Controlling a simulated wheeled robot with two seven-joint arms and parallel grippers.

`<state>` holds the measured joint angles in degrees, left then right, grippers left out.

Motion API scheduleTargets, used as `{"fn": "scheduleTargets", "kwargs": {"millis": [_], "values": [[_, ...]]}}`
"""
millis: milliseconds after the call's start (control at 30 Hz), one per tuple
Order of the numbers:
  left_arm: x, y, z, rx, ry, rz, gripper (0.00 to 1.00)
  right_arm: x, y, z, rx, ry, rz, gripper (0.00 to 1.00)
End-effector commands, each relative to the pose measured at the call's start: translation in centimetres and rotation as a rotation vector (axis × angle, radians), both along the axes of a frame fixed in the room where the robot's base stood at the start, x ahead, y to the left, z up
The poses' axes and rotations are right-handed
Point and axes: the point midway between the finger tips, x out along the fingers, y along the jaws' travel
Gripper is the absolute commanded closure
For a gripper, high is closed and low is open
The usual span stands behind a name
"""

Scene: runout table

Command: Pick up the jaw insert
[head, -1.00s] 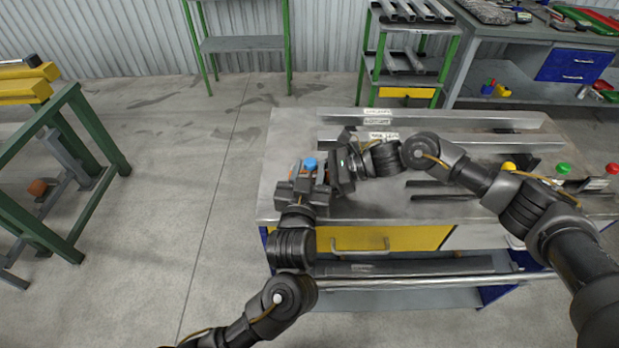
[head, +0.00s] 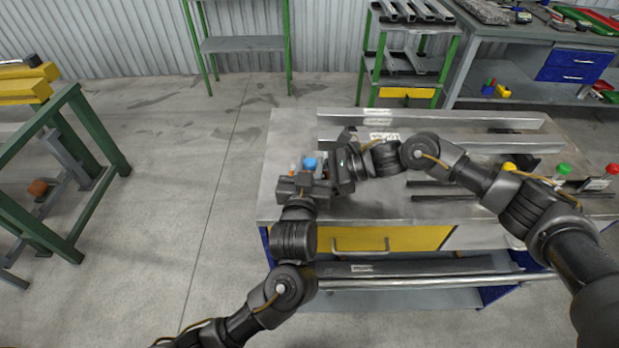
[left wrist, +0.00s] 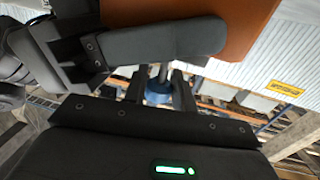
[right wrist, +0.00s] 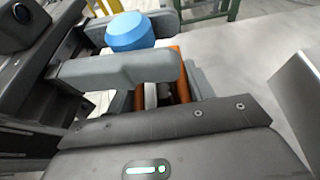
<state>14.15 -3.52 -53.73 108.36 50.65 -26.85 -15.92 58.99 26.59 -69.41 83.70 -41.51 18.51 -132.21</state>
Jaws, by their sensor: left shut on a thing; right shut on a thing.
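The jaw insert appears as an orange piece (left wrist: 235,22) with a blue knob (head: 310,163); how the two join is hidden. The knob also shows in the right wrist view (right wrist: 130,31). My left gripper (head: 298,183) is shut beside the orange piece, which lies against its finger in the left wrist view. My right gripper (head: 330,173) is shut around the blue knob end. The two grippers meet closely above the table's left end and hide most of the piece between them.
The steel-topped table (head: 375,205) carries long metal profiles (head: 430,118) at the back and dark bars in front. Yellow, green (head: 563,168) and red (head: 612,169) knobs stand at its right. A green frame (head: 95,135) is at far left, with clear floor between.

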Motion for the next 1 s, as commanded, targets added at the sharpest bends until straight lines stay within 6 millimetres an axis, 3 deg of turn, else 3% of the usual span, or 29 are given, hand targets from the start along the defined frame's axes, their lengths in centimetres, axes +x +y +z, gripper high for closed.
{"fn": "scheduleTargets", "kwargs": {"millis": [267,567,767,1000], "values": [[0.0,0.0,0.5,-0.003,-0.004,0.000,1.00,0.0,0.0,0.1,0.000,-0.001,0.000,0.73],[0.0,-0.1,4.1,-0.008,-0.005,-0.001,1.00,0.0,0.0,0.0,0.000,0.000,0.000,0.73],[0.0,4.1,3.5,0.002,-0.002,0.003,1.00,0.0,0.0,0.0,0.000,0.000,0.000,0.73],[0.0,10.6,3.3,0.009,0.002,0.005,1.00,0.0,0.0,0.1,0.001,-0.001,0.000,0.73]]}}
